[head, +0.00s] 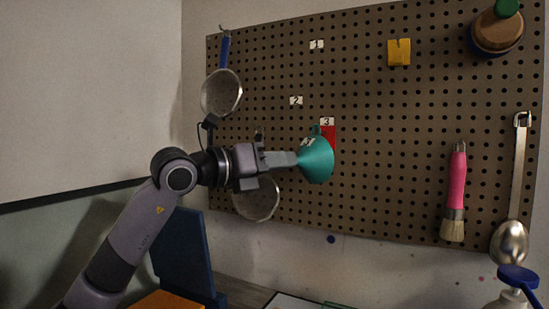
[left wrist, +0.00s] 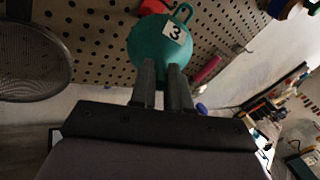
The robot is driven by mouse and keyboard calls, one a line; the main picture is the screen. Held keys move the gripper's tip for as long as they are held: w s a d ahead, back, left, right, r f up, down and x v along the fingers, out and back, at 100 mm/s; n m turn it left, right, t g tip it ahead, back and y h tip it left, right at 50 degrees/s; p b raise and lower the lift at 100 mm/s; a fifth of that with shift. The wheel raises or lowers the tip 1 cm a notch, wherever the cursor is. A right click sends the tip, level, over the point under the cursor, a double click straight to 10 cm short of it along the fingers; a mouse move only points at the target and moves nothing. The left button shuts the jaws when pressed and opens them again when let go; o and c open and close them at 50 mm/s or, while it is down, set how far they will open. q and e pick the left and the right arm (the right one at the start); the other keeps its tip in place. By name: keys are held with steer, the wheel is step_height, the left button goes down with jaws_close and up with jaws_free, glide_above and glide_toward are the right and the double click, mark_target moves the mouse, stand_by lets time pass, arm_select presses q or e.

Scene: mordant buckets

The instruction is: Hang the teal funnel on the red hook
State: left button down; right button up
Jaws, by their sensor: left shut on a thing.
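The teal funnel (head: 318,164) is in front of the pegboard, its wide mouth facing right and its small loop at the top. My left gripper (head: 294,160) is shut on the funnel's narrow end, from the left. The red hook (head: 328,132) is just behind and above the funnel, partly hidden by it, under a tag marked 3. In the left wrist view the funnel (left wrist: 148,50) is beyond my fingers (left wrist: 163,75), with a 3 label and its loop at upper right; a bit of red (left wrist: 152,6) shows behind it. I cannot tell whether loop and hook touch.
The pegboard (head: 370,150) holds strainers (head: 221,93) at left, a yellow holder (head: 399,52), a pink brush (head: 457,185), a ladle (head: 510,240) and a brown jar (head: 497,32). The board between funnel and brush is clear. A blue-topped bottle (head: 517,280) stands lower right.

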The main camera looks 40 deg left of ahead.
arm_select(q)
steer(key=shift+w+a+p, duration=0.1)
steer(key=shift+w+p, duration=0.2)
steer(key=shift+w, duration=0.25)
steer(key=shift+w+a+f+p, duration=0.2)
steer(key=shift+w+p, duration=0.1)
steer(key=shift+w, duration=0.5)
steer(key=shift+w+a+f+p, duration=0.2)
steer(key=shift+w+p, duration=0.05)
steer(key=shift+w, duration=0.55)
steer(key=c, duration=1)
jaws_free()
